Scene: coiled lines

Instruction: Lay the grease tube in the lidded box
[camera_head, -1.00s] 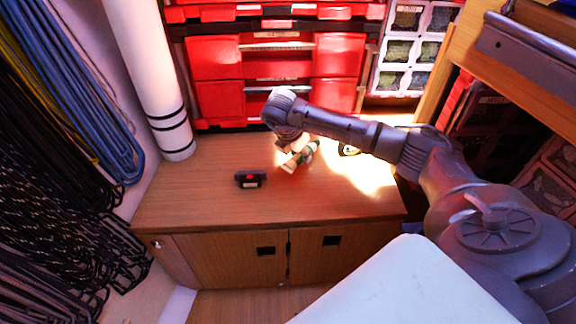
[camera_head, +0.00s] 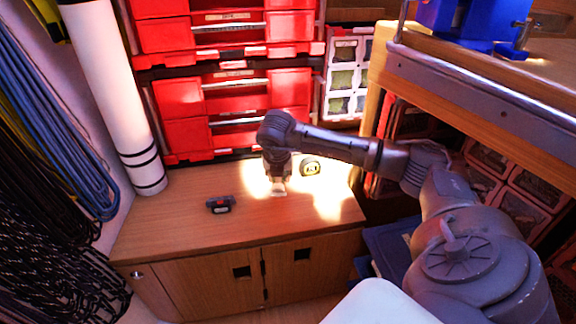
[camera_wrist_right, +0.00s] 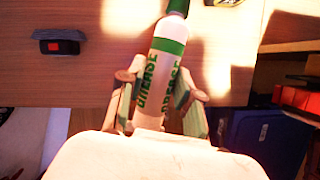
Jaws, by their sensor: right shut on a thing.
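The grease tube (camera_wrist_right: 166,62), white with green bands, lettering and a green cap, lies between the fingers of my right gripper (camera_wrist_right: 160,100) in the wrist view. The fingers are shut on its lower part, and its cap end points up the picture. In the head view my right gripper (camera_head: 278,188) hangs over the wooden cabinet top, and the tube is hard to make out there. A blue box (camera_head: 388,252) stands low to the right of the cabinet; I cannot tell whether it is the lidded box. My left gripper is not in view.
On the cabinet top (camera_head: 180,230) are a small black device with a red mark (camera_head: 220,204) and a yellow tape measure (camera_head: 310,168). Red cases (camera_head: 180,98) stack behind, and a white roll (camera_head: 112,95) stands left. A wooden bench (camera_head: 480,100) is at upper right.

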